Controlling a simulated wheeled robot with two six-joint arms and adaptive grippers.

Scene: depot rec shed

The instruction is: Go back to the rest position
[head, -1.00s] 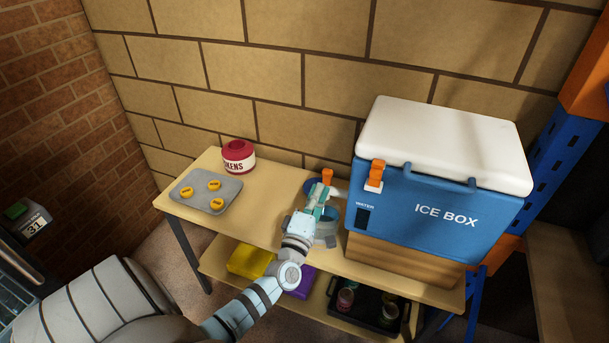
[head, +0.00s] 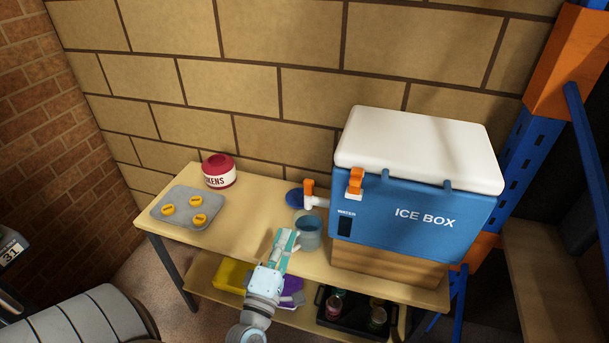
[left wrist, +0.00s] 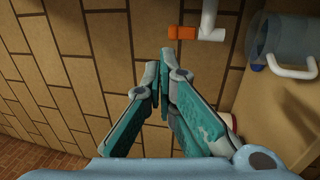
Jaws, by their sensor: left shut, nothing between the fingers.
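My left gripper (head: 284,242) is shut and empty above the front edge of the table in the head view. Its closed teal fingers also show in the left wrist view (left wrist: 161,75). A translucent blue-grey mug (head: 308,233) stands on the table just beyond the fingertips, apart from them. The mug and its white handle also show in the left wrist view (left wrist: 283,38). The blue ice box (head: 415,212) with a white lid has an orange-handled tap (head: 309,190) on its left side. My right gripper is not in view.
The table (head: 235,228) also holds a grey tray (head: 183,222) with three yellow tokens and a red tokens jar (head: 219,171). A blue disc (head: 293,198) lies behind the mug. The lower shelf has a black crate (head: 350,325) with jars. A blue-orange rack (head: 520,140) stands at right.

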